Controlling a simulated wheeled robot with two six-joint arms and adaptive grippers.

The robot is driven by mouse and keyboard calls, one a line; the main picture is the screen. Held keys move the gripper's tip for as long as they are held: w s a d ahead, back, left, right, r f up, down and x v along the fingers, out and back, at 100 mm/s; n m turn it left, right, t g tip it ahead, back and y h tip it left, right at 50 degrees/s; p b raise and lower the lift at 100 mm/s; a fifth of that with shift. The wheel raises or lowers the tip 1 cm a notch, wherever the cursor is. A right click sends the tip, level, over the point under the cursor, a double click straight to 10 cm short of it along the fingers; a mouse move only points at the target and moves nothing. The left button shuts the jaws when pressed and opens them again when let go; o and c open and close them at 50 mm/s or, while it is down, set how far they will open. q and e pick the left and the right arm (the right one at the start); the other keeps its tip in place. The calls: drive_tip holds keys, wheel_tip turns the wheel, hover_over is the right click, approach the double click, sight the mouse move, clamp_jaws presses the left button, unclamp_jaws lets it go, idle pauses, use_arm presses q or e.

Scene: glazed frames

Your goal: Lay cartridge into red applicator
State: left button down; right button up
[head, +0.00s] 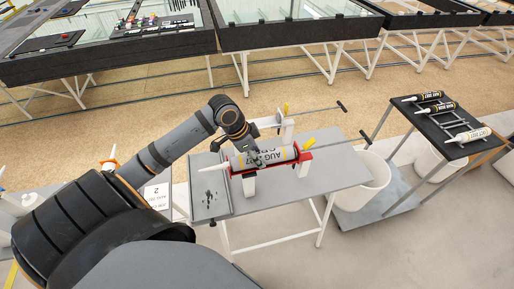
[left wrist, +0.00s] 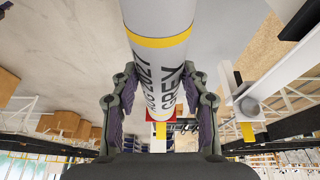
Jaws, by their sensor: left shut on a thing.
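A white cartridge (head: 268,158) with a yellow band and the print "AUG 2027" and "GREY" lies lengthwise along the red applicator (head: 306,156) on the grey bench, its nozzle pointing left. From these views I cannot tell whether it rests in the applicator or hangs just above it. My left gripper (head: 254,158) comes down over the cartridge from behind. In the left wrist view, the fingers of my left gripper (left wrist: 160,112) are on both sides of the cartridge (left wrist: 165,65), shut on it. A small red part (left wrist: 161,118) shows beyond it. My right gripper is not in view.
A second, pale applicator with a yellow lever (head: 285,108) stands just behind. A grey tray (head: 209,190) is at the bench's left end. At the right, a dark side table (head: 440,120) holds several cartridges. The bench's right part (head: 335,165) is clear.

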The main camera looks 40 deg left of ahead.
use_arm(q)
drive_tip(key=shift+f, duration=0.1)
drive_tip(key=c, duration=0.6)
unclamp_jaws()
wheel_tip(320, 180, up, 10)
drive_tip(key=shift+f, duration=0.1)
